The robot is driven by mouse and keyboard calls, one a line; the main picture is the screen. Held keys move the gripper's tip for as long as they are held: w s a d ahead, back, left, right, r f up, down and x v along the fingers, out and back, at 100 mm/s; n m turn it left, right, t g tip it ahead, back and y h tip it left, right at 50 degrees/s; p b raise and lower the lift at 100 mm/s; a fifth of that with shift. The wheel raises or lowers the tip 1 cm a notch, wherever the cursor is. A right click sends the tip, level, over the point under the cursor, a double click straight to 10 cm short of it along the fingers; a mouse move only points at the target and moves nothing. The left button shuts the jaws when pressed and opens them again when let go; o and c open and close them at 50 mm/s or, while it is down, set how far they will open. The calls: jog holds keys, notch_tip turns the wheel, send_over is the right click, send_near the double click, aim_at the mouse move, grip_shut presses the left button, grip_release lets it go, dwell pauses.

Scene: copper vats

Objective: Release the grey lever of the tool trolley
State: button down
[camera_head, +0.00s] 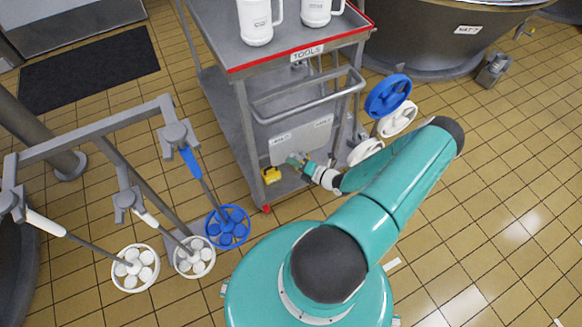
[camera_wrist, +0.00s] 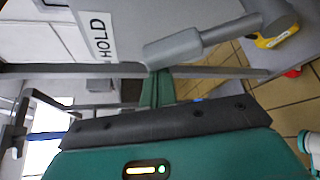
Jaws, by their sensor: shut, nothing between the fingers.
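The tool trolley (camera_head: 250,90) is a grey metal cart with a red-edged top and a TOOLS label. In the wrist view the grey lever (camera_wrist: 178,47) lies across the trolley's panel, beside a HOLD label (camera_wrist: 101,36). Its thick grip end points left and its arm runs to a pivot at the upper right. My gripper (camera_head: 297,160) is at the trolley's lower panel. In the wrist view its green fingers (camera_wrist: 156,86) are shut and empty, just below the lever's grip; I cannot tell whether they touch it. In the head view the lever is too small to make out.
A yellow part (camera_head: 271,174) sits by the trolley's lower corner. White mugs (camera_head: 256,22) stand on its top. Blue and white wheels (camera_head: 388,96) stand to its right. A rack (camera_head: 95,130) with hanging tools stands at left. Tiled floor at right is clear.

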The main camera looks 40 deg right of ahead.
jog(key=shift+d+r, duration=0.1)
jog(key=shift+d, duration=0.05)
dwell(0.3)
jog(key=shift+d+r+m, duration=0.15)
jog(key=shift+m, duration=0.15)
jog(key=shift+s+d+t, duration=0.1)
jog(key=shift+t, duration=0.2)
jog(key=shift+s+d+r+m+t+y, duration=0.2)
jog(key=shift+d+r+m+t+y, duration=0.1)
jog(key=shift+d+r+m+y, duration=0.4)
jog(key=s+d+m+t, duration=0.3)
jog(key=d+m, duration=0.4)
jog(key=d, duration=0.3)
jog(key=shift+d+f+t+h, duration=0.15)
jog(key=shift+f+t+h, duration=0.15)
jog(key=shift+f+t, duration=0.1)
jog(key=shift+s+d, duration=0.1)
jog(key=shift+d, duration=0.05)
jog(key=shift+r, duration=0.1)
